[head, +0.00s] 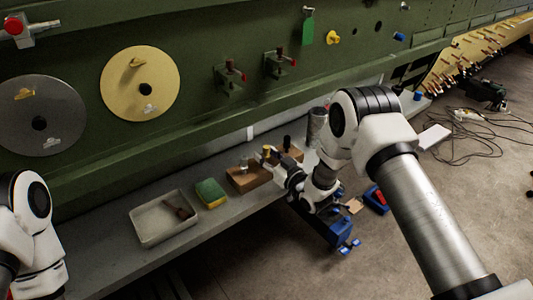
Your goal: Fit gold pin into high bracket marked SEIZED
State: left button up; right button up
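A small gold pin (266,151) stands upright at a brown wooden block (246,180) on the grey ledge. My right gripper (278,168) is low beside the block, close to the gold pin; its fingers are small and partly hidden, so I cannot tell whether they touch the pin or are open. Two dark brackets with red knobs stick out from the green fuselage panel: one on the left (231,76) and one on the right, slightly higher (278,64). I cannot read a SEIZED marking on either. My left arm shows at the lower left; its gripper is out of view.
A pale tray (164,219) with a dark brown item and a green-yellow sponge (210,193) lie on the ledge. A silver-topped pin (244,163) and a black one (287,142) stand nearby. Grey (40,132) and gold (159,78) discs are on the panel. A green tag (307,30) hangs above.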

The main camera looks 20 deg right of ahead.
grip_shut()
